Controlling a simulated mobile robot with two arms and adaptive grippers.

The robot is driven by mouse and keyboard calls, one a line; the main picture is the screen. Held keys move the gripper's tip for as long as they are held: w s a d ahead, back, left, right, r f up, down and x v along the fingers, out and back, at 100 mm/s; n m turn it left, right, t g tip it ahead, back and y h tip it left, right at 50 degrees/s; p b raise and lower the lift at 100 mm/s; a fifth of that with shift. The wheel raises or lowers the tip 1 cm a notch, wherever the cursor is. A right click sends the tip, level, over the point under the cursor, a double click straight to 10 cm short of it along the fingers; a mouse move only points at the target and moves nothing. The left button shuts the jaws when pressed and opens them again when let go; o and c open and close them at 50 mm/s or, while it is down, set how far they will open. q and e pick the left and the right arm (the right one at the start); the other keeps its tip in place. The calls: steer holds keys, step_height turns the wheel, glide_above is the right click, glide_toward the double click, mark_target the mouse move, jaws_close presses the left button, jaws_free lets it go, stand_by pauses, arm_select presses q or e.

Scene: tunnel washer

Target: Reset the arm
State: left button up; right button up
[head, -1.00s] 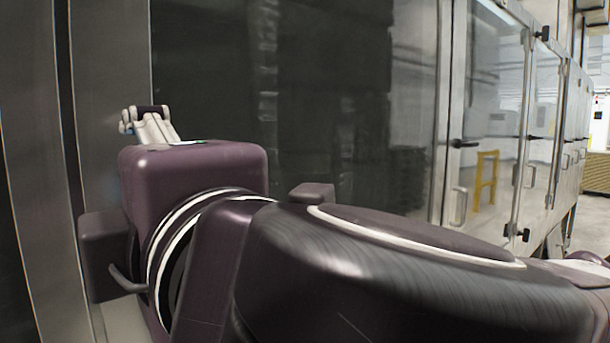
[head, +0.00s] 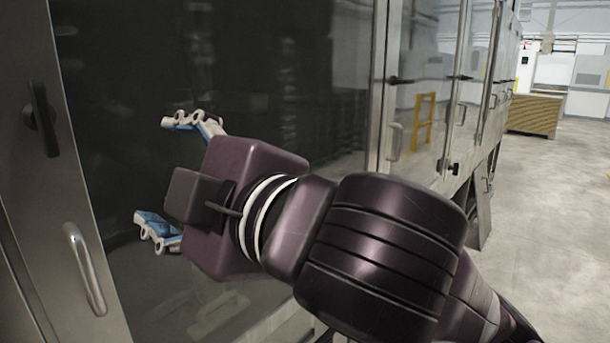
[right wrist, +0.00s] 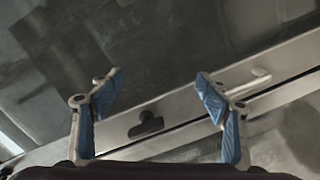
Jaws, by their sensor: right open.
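My right arm reaches in from the lower right of the head view. Its gripper (head: 160,172) is open, with the two blue-padded fingers spread wide and nothing between them. It is in front of the dark glass panel (head: 330,60) of the washer; the gap to the glass is hard to judge. In the right wrist view the open fingers (right wrist: 160,88) point toward the machine's metal frame and dark panel. My left gripper does not show in any view.
A black latch (head: 40,118) and a metal handle (head: 84,268) sit on the frame at left. More glass doors with handles (head: 394,142) run back to the right. A wooden box (head: 533,115) stands far off. The concrete floor (head: 560,230) at right is clear.

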steer(key=w+d+f+m+h, duration=0.2)
steer(key=w+d+f+m, duration=0.25)
steer(key=f, duration=0.45)
steer(key=w+d+f+m+h, duration=0.2)
steer(key=w+d+f+m, duration=0.25)
steer(key=f, duration=0.45)
steer(key=s+d+f+m+g+h, duration=0.1)
steer(key=d+f+m+h, duration=0.3)
steer(key=f, duration=0.6)
steer(key=s+d+f+m+g+y, duration=0.1)
steer(key=s+d+f+m, duration=0.1)
steer(key=d+f, duration=0.55)
steer(key=s+d+f+m+g+h, duration=0.3)
steer(key=s+d+f, duration=0.5)
steer(key=s+f, duration=0.35)
steer(key=s+d+f+m+g+h, duration=0.25)
steer(key=s+d+f, duration=0.45)
steer(key=s+f, duration=0.5)
step_height(320, 180, down, 26)
steer(key=g, duration=0.2)
steer(key=s+d+f+g, duration=0.1)
steer(key=s+d+f, duration=0.2)
steer(key=s+f, duration=1.4)
steer(key=shift+s+n, duration=0.4)
steer(key=shift+n, duration=0.05)
